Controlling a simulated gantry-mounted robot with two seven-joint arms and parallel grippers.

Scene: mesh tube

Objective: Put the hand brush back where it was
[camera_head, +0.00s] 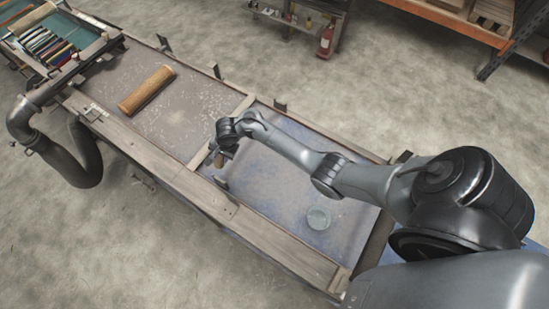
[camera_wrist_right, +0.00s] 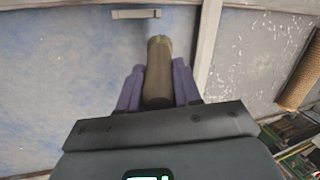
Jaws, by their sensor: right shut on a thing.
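My right gripper (camera_head: 219,155) is over the wooden table, near the crossbar between its two sections. In the right wrist view its two purple-grey fingers (camera_wrist_right: 158,85) are shut around a brown, rounded, handle-like piece (camera_wrist_right: 158,62). I take this to be the hand brush; no bristles can be made out. In the head view only a small tan part of it (camera_head: 219,161) shows beneath the fingers. How far it is above the table is hard to tell. My left gripper is not in view.
A wooden roller (camera_head: 146,90) lies on the grey left section. A pale round dish (camera_head: 319,218) sits on the bluish right section. A small metal handle (camera_head: 221,182) lies near the front rail (camera_head: 215,198). A rack of coloured items (camera_head: 45,45) stands far left.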

